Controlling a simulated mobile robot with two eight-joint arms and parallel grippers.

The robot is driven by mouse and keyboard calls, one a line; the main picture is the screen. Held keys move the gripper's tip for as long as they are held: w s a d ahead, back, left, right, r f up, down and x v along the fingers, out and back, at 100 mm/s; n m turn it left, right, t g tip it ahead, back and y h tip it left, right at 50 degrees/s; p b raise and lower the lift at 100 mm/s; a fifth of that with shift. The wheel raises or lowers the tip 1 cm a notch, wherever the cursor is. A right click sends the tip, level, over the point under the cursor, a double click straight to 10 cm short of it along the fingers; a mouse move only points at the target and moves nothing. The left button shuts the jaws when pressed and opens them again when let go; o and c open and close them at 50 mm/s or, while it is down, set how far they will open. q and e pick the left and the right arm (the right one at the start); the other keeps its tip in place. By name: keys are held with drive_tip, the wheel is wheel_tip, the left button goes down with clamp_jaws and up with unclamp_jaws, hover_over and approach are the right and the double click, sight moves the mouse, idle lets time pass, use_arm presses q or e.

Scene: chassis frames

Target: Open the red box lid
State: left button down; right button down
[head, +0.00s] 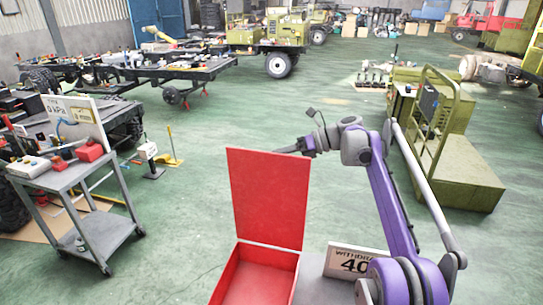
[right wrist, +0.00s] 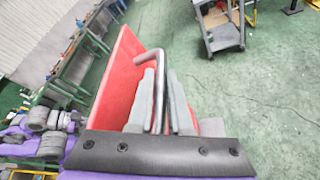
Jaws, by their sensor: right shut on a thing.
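The red box (head: 262,282) is at the bottom middle of the head view, with its inside showing and empty where visible. Its red lid (head: 265,195) stands about upright at the box's far edge; it also shows in the right wrist view (right wrist: 122,70). My right gripper (head: 285,151) is at the lid's top edge, its tips partly hidden behind the lid. In the right wrist view its grey fingers (right wrist: 160,100) are shut on a bent metal handle (right wrist: 150,54) on the lid. My left gripper is not in view.
A sign reading 40 (head: 352,261) stands right of the box. A grey cart (head: 85,195) with red and white items is at left. A green wheeled platform (head: 450,165) is at right. Open green floor lies beyond the box.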

drive_tip(key=shift+f, duration=0.15)
drive_tip(key=c, duration=0.8)
unclamp_jaws()
drive_tip(key=shift+c, duration=0.2)
drive_tip(key=shift+d, duration=0.1)
drive_tip(key=v, duration=1)
drive_tip(key=shift+d+r, duration=0.2)
drive_tip(key=shift+d, duration=0.1)
drive_tip(key=shift+s, duration=0.1)
